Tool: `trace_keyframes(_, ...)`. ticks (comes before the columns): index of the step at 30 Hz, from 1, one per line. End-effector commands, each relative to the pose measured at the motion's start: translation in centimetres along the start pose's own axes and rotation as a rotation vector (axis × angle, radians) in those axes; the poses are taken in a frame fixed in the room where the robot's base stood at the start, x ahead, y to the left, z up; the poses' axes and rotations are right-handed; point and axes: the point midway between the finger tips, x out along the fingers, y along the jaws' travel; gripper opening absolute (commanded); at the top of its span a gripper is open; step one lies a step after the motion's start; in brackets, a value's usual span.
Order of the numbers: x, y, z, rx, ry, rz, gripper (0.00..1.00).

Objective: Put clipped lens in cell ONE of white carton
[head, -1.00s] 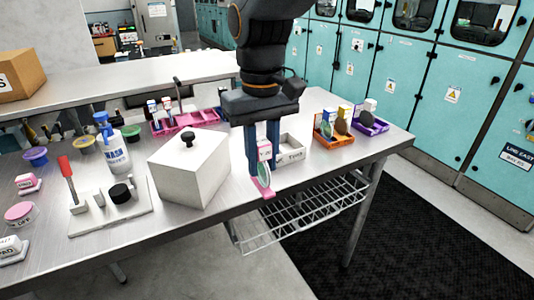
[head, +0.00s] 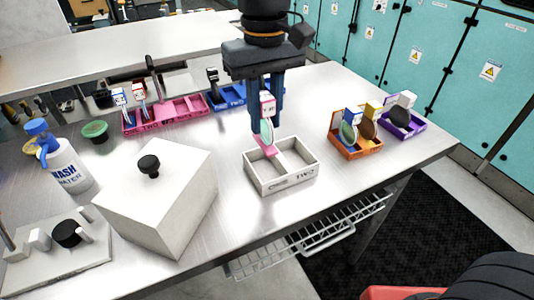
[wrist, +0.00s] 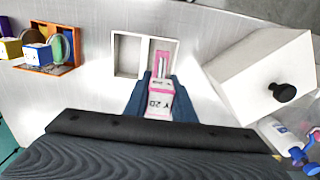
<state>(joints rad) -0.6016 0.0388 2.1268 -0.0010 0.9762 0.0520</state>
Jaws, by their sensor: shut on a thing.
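My gripper (head: 267,122) is shut on the clipped lens (head: 266,133), a greenish round lens in a pink clip with a white label block, held upright. The white carton (head: 295,181) sits on the steel table just below it, with two open cells and TWO readable on the right of its front face. The lens's pink foot overlaps the rear of the left cell, on the ONE side. In the wrist view, the pink clip (wrist: 162,62) lies over the right-hand cell of the carton (wrist: 114,55). I cannot tell whether it touches the carton. The other cell looks empty.
A white box with a black knob (head: 160,205) stands left of the carton. An orange tray (head: 357,152) and a purple tray (head: 410,130) with modules stand right. Pink (head: 168,120) and blue (head: 228,98) trays are behind. The table's front edge is close to the carton.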

Motion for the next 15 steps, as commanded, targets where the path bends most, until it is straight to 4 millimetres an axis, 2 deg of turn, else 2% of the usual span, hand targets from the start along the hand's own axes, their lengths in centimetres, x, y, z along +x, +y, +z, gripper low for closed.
trace_keyframes(6, 3.9, 0.1, 0.1, 0.002, -0.004, 0.000, 0.01)
trace_keyframes(15, 7.0, 0.0, 0.1, 0.000, -0.004, 0.000, 0.01)
